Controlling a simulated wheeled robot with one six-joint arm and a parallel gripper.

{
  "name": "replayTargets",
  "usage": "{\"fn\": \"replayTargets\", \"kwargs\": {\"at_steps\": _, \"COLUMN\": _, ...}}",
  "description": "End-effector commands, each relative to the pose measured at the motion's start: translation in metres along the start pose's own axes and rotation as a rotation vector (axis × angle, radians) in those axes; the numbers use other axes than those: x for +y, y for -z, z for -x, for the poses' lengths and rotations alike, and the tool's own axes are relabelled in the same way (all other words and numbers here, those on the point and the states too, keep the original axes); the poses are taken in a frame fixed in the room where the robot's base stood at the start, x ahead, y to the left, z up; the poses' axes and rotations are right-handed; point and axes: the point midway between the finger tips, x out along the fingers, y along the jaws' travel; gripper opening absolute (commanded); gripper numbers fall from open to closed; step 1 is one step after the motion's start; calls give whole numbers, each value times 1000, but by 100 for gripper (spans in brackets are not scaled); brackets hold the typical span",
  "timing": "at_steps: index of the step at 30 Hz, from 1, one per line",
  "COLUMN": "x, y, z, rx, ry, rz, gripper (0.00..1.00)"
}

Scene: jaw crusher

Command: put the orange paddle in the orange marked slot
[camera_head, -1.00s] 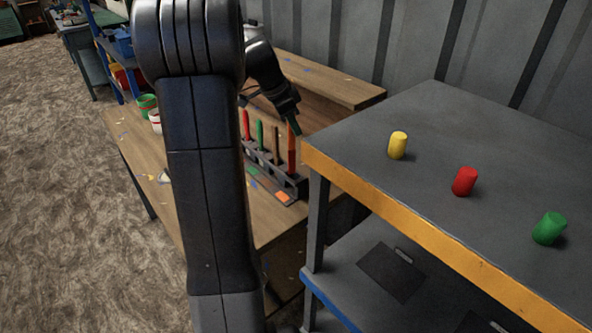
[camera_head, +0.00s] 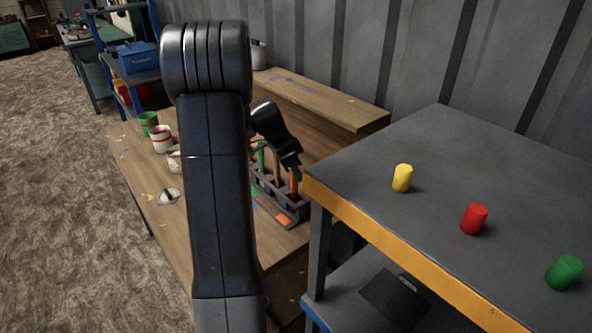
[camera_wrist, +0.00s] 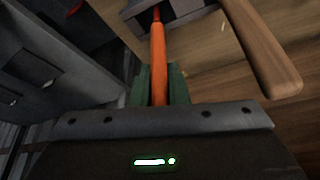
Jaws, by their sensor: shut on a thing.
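My gripper (camera_head: 291,166) is shut on the orange paddle (camera_wrist: 158,60). In the wrist view its green fingers (camera_wrist: 160,88) hold the paddle's near end. The paddle also shows below the gripper in the head view (camera_head: 295,187). It stands over the right end of the dark slotted rack (camera_head: 298,211), near the orange mark (camera_head: 283,219). In the wrist view its far end meets a dark opening in the rack (camera_wrist: 184,13); how deep it sits is unclear. A green paddle (camera_head: 261,159) stands in the rack to the left.
A brown wooden handle (camera_wrist: 262,45) lies close beside the orange paddle. The grey table (camera_head: 440,150) on the right carries yellow (camera_head: 403,178), red (camera_head: 474,219) and green (camera_head: 564,272) cylinders. Paint cans (camera_head: 161,138) stand on the wooden bench behind my arm.

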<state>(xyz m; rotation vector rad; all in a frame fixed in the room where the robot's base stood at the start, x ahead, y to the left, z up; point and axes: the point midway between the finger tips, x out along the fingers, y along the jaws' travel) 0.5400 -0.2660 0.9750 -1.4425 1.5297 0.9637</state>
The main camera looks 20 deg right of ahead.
Motion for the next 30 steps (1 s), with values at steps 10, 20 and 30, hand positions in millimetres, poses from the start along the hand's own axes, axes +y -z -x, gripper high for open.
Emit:
{"fn": "replayTargets", "kwargs": {"at_steps": 10, "x": 0, "y": 0, "z": -1, "rx": 0, "ry": 1, "rz": 0, "gripper": 22}}
{"fn": "replayTargets", "kwargs": {"at_steps": 20, "x": 0, "y": 0, "z": -1, "rx": 0, "ry": 1, "rz": 0, "gripper": 36}}
{"fn": "replayTargets", "kwargs": {"at_steps": 30, "x": -1, "y": 0, "z": 39, "rx": 1, "ry": 6, "rz": 0, "gripper": 36}}
